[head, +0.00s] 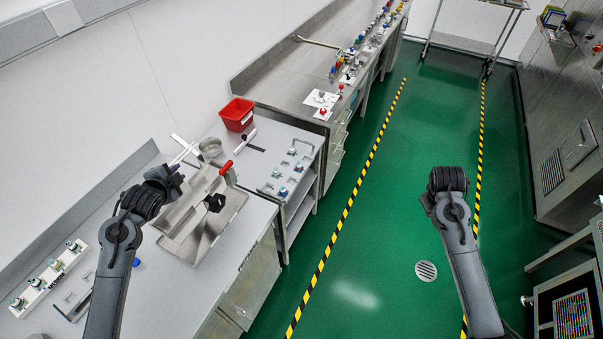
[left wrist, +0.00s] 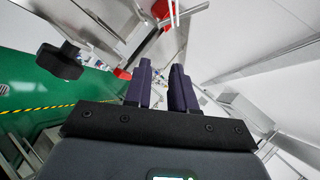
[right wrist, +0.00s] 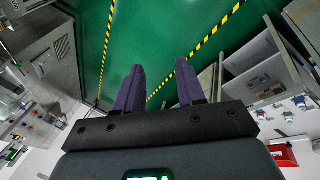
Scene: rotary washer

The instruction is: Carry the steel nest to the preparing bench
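A steel tray-like fixture (head: 216,219) with a black knob (head: 214,202) and a red handle (head: 226,167) sits on the near left bench (head: 200,289). A round steel cup or ring (head: 210,147) stands behind it; I cannot tell which piece is the steel nest. My left gripper (head: 172,177) is beside the fixture's left end, above the bench. Its fingers are apart and empty in the left wrist view (left wrist: 161,75), where the black knob (left wrist: 60,60) shows at left. My right gripper (head: 448,178) is over the green floor, with fingers apart and empty in the right wrist view (right wrist: 160,75).
A grey bench section (head: 298,136) with valves and a red bin (head: 237,114) adjoins the fixture. A long steel counter (head: 285,75) runs beyond it. A valve block (head: 48,278) lies at lower left. Steel machines (head: 565,110) line the right. The green floor between is clear.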

